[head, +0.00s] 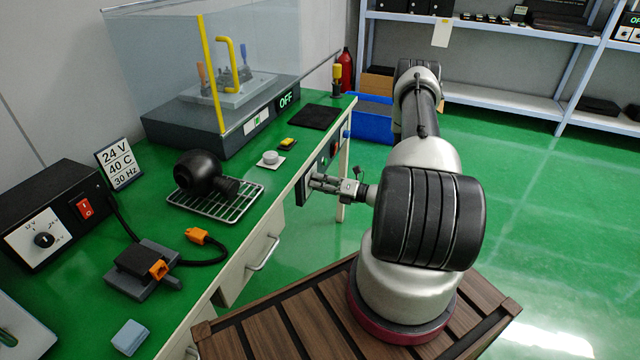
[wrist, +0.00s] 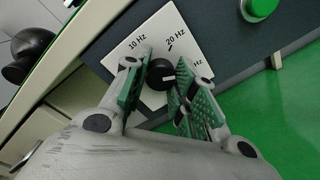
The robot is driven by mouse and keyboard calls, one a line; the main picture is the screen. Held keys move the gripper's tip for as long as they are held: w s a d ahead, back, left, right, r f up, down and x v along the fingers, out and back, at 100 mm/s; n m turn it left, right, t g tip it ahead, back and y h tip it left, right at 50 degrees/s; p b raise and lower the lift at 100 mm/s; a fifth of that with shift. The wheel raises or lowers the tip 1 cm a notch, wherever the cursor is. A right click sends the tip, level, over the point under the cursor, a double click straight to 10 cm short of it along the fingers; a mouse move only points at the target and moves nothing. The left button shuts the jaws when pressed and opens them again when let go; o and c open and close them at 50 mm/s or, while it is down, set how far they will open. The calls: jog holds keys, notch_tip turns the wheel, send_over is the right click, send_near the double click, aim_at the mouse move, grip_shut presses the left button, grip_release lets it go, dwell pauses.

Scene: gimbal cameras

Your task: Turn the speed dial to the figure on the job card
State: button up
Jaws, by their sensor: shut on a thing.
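The job card (head: 119,164) stands on the bench in the head view and reads 24 V, 40 C, 30 Hz. The speed dial is a black knob (wrist: 157,76) on a white plate (wrist: 160,27) in the wrist view. Labels 10 Hz and 20 Hz show; a third is partly hidden by a finger, leaving "Hz". The knob's white mark points right, past the 20 Hz tick, toward the covered side. Its exact setting is unclear. My gripper (wrist: 160,70) is shut on the knob, a finger at each side. In the head view, my gripper (head: 318,182) is at the bench's front panel.
A green button (wrist: 259,8) is on the same panel, right of the dial. On the bench stand a clear-covered machine reading OFF (head: 287,100), a wire rack (head: 238,204) with a black round object, and a power supply (head: 48,215). A drawer handle (head: 264,254) sticks out below.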

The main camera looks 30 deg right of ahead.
jog(key=shift+m, duration=0.4)
jog(key=o, duration=1.1)
jog(key=shift+c, duration=0.2)
jog(key=shift+d, duration=0.1)
jog(key=v, duration=1.2)
